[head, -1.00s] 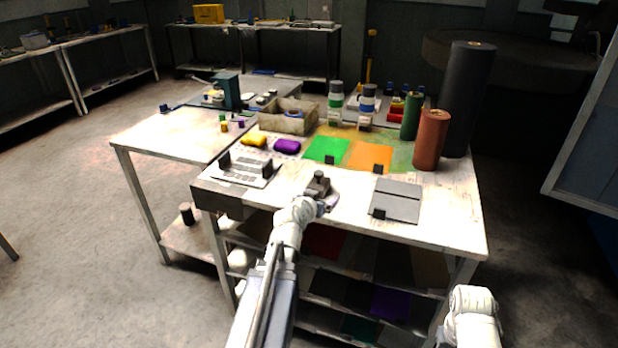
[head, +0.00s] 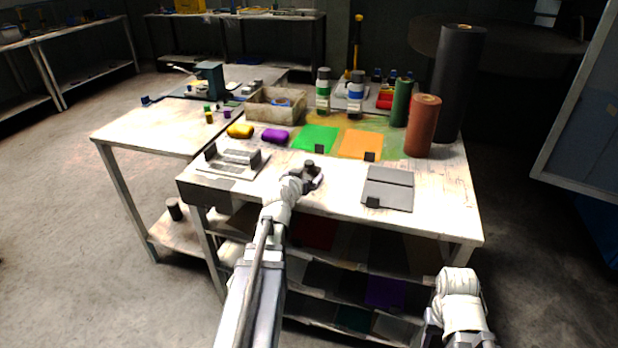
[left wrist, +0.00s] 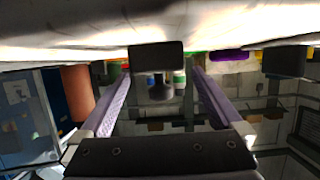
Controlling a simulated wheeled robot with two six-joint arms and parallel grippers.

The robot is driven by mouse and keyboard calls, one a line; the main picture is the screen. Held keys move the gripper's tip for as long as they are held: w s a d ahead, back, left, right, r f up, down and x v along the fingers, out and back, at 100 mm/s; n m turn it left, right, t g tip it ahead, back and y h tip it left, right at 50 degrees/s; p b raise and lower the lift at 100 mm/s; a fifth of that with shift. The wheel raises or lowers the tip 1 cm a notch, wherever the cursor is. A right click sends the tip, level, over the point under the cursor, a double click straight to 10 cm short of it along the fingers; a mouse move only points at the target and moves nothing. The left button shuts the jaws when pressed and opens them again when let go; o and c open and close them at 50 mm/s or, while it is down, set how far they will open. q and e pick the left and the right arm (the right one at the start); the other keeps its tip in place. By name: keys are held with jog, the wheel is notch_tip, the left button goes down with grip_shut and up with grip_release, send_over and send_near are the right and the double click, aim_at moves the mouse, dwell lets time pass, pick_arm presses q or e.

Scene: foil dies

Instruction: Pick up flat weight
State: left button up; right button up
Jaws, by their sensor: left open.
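A dark flat weight with a round knob (head: 309,164) stands on the workbench near its front edge, left of the grey sheets. In the left wrist view, where the scene is upside down, the weight (left wrist: 155,56) shows as a dark block with its knob toward the gripper. My left gripper (head: 308,180) is open at the weight. In the left wrist view its two purple fingers (left wrist: 160,75) lie on either side of the knob, with visible gaps. Part of the weight is hidden by the gripper in the head view. My right gripper is not shown; only part of that arm shows.
Grey sheets (head: 388,187) lie to the right. A green sheet (head: 317,138) and an orange sheet (head: 361,144) lie behind. A hinged metal plate (head: 235,161) sits left. A red-brown roll (head: 422,127) and a black roll (head: 457,80) stand at the right.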

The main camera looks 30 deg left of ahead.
aim_at(308, 173)
pick_arm(q)
jog(key=b+x, duration=0.1)
jog(key=x, duration=0.3)
jog(key=shift+w+f, duration=0.1)
jog(key=shift+f, duration=0.15)
jog(key=shift+d, duration=0.1)
jog(key=shift+r, duration=0.1)
grip_shut()
dwell(0.3)
